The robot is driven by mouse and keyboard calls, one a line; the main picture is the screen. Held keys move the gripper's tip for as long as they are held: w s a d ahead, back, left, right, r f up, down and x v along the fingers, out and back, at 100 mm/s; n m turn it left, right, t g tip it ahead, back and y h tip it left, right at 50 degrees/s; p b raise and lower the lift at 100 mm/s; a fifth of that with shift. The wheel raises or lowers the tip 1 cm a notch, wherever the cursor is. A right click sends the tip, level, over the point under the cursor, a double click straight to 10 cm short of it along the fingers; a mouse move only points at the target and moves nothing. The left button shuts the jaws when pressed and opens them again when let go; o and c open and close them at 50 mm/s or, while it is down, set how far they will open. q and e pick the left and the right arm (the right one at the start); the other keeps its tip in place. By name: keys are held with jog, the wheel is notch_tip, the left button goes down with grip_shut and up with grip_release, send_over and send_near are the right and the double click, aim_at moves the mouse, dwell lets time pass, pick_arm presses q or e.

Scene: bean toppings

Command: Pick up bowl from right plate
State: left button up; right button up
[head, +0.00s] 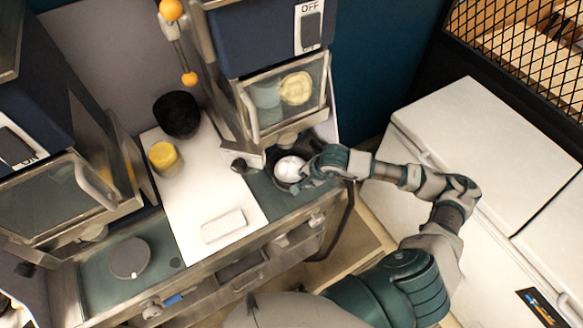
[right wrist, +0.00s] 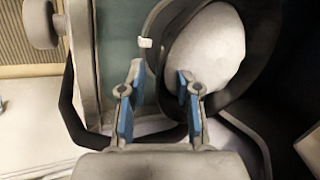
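A dark round bowl (head: 279,179) with a white round surface inside stands under the right dispenser. The plate beneath it cannot be made out. In the right wrist view the bowl's dark rim (right wrist: 160,32) curves around the white inside. My right gripper (head: 310,176) is at the bowl's right side. In the right wrist view my right gripper (right wrist: 160,74) is open, its blue-padded fingers apart, with part of the dark rim showing between them. The right finger overlaps the white inside. Whether either finger touches the bowl cannot be told. My left gripper is not in view.
A white board (head: 200,190) lies left of the bowl, with a black bowl (head: 177,114), a yellow-topped cup (head: 163,157) and a white block (head: 223,226). The right dispenser (head: 285,95) stands close above the bowl. A round grey plate (head: 130,258) lies at left. White cabinets (head: 480,150) stand at right.

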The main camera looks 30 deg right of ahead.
jog(key=shift+w+f, duration=0.2)
jog(key=shift+f, duration=0.15)
jog(key=shift+s+a, duration=0.1)
jog(key=shift+a, duration=0.05)
grip_shut()
jog(key=shift+r, duration=0.15)
